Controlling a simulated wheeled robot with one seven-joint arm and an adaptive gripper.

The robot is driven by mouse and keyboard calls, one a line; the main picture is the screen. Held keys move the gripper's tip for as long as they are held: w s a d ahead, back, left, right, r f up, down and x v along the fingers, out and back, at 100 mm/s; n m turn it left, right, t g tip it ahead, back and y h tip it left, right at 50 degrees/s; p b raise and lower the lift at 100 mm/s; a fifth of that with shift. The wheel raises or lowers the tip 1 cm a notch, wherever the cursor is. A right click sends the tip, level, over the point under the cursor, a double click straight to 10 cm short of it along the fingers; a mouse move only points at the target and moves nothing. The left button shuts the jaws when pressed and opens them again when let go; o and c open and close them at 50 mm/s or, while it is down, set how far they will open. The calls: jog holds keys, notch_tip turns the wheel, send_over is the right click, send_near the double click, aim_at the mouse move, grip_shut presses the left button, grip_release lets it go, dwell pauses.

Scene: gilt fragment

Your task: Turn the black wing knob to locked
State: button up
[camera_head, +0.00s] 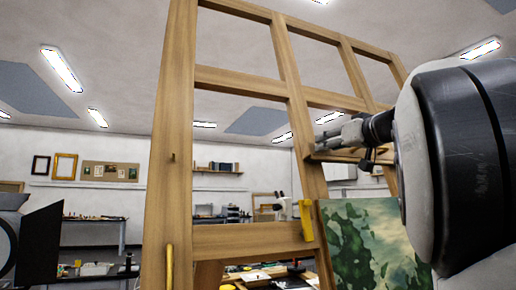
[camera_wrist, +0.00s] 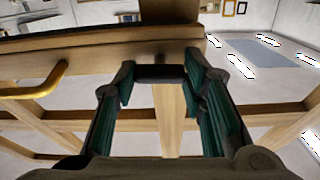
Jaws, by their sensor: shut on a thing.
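The black wing knob (camera_wrist: 160,73) shows in the wrist view as a short dark bar in front of a pale wooden beam (camera_wrist: 100,62). My gripper (camera_wrist: 160,80) has its two teal-padded fingers on either side of the knob, shut on it. The marks for locked are not visible, so I cannot tell how far the knob is turned. In the head view my gripper (camera_head: 324,145) reaches from the right to the wooden easel frame (camera_head: 178,120). There I cannot make out the knob.
A green painting (camera_head: 365,245) stands on the easel below my arm. A curved yellow handle (camera_wrist: 35,82) is at the left of the wrist view. Work benches stand behind the easel.

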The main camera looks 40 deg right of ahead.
jog(key=shift+w+r+m+g+y+p, duration=0.2)
jog(key=shift+m+g+p, duration=1.55)
jog(key=shift+m, duration=4.1)
jog(key=shift+s+r+m+g+y+p, duration=0.15)
jog(key=shift+m+g+y+p, duration=0.2)
jog(key=shift+m+p, duration=4.1)
jog(key=shift+w+m+g+y+p, duration=0.1)
jog(key=shift+m+g+y+p, duration=0.6)
jog(key=shift+m, duration=6.5)
jog(key=shift+h+p, duration=0.25)
jog(key=shift+p, duration=0.05)
jog(key=o, duration=1.2)
jog(key=shift+c, duration=0.2)
